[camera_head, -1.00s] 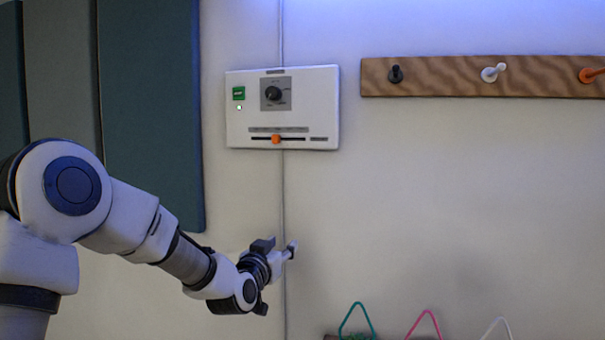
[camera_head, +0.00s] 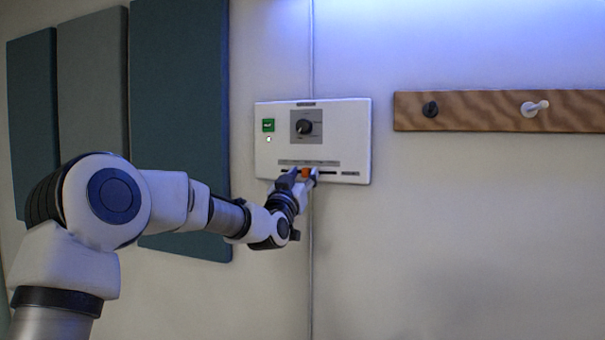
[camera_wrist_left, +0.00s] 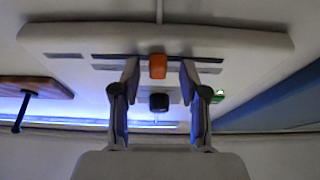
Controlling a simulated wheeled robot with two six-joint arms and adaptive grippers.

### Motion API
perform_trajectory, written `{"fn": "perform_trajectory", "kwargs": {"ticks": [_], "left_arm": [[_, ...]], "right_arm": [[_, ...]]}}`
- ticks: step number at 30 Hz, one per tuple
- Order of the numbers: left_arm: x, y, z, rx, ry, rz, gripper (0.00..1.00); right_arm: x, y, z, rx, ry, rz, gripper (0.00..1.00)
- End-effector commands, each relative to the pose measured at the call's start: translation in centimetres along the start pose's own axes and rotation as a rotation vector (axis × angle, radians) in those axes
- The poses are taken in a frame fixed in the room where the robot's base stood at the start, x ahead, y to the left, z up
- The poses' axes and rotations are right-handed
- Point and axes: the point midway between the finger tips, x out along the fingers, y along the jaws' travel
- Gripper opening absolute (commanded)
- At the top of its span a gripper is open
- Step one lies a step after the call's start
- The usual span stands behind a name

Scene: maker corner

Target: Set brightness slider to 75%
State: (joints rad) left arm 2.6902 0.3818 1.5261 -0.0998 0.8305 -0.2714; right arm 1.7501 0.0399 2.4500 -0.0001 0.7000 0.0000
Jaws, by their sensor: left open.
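The white control panel (camera_head: 340,135) is fixed to the wall; its near edge also spans the left wrist view (camera_wrist_left: 240,40). The orange slider knob (camera_head: 305,173) sits near the middle of a dark horizontal track low on the panel. My left gripper (camera_head: 304,175) is at the slider with its fingers open on either side of the knob. In the left wrist view the orange knob (camera_wrist_left: 157,66) shows between the two fingertips, with a gap visible on each side. My right gripper is not in view.
A black rotary dial (camera_head: 304,127) and a green lit switch (camera_head: 268,125) are above the slider. A wooden peg rail (camera_head: 470,110) is to the right. Dark acoustic panels (camera_head: 180,90) hang on the left. The wall below the panel is clear.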

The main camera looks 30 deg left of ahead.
Motion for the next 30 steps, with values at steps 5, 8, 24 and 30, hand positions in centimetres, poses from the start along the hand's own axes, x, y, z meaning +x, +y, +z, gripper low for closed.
{"fn": "perform_trajectory", "kwargs": {"ticks": [5,8,24,30], "left_arm": [[0.0,0.0,0.0,0.000,0.000,0.000,0.00],[0.0,0.0,0.0,0.001,0.000,0.001,0.00],[-0.1,3.1,0.0,0.001,-0.001,0.001,0.00],[-0.1,3.0,0.0,0.001,-0.001,0.001,0.44]], "right_arm": [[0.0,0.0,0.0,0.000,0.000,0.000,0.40],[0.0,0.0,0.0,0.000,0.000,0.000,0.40],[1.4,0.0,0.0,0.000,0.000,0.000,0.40],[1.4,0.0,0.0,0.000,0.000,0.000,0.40]]}}
